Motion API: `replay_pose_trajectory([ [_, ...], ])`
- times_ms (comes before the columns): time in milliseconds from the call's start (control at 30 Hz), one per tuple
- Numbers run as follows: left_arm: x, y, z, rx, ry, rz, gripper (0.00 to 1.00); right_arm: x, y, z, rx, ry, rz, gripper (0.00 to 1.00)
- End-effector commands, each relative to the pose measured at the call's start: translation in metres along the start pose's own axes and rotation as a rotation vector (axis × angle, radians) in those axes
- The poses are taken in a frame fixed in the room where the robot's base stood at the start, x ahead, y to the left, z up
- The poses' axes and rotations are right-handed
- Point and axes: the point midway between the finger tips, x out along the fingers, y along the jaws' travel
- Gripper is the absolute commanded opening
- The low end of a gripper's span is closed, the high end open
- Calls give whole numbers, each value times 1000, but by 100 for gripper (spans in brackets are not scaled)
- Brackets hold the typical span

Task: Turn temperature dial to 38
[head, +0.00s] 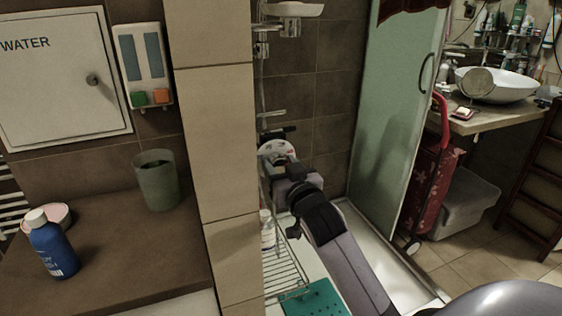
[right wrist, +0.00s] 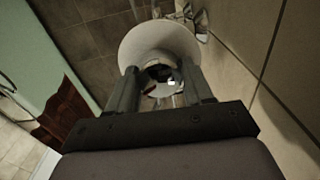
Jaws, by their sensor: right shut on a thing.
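The temperature dial (head: 272,148) is a pale round plate with small red marks on the shower wall, partly hidden behind my right gripper (head: 284,162). The right arm reaches into the shower, and its fingers are at the dial's middle. In the right wrist view the dial's white disc (right wrist: 160,38) fills the top middle. There my right gripper (right wrist: 162,84) has one finger on each side of the dark knob at the disc's centre and is shut on it. I cannot read the number at the dial's pointer. My left gripper is not in view.
A tiled pillar (head: 212,130) stands close left of the right arm. A wire rack (head: 284,272) is below, and a frosted glass shower panel (head: 395,110) stands to the right. A blue bottle (head: 54,246) and grey-green cup (head: 156,182) stand on the left counter.

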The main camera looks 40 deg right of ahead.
Motion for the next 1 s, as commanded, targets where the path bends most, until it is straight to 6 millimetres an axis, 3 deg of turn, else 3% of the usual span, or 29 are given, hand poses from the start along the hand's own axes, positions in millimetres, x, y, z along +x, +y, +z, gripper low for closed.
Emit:
replay_pose_trajectory([
  [500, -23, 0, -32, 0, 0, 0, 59, 0, -1, -4, -421, 2, 0, 20],
  [1000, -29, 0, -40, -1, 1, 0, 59, 0, -1, -2, -596, 4, 0, 20],
])
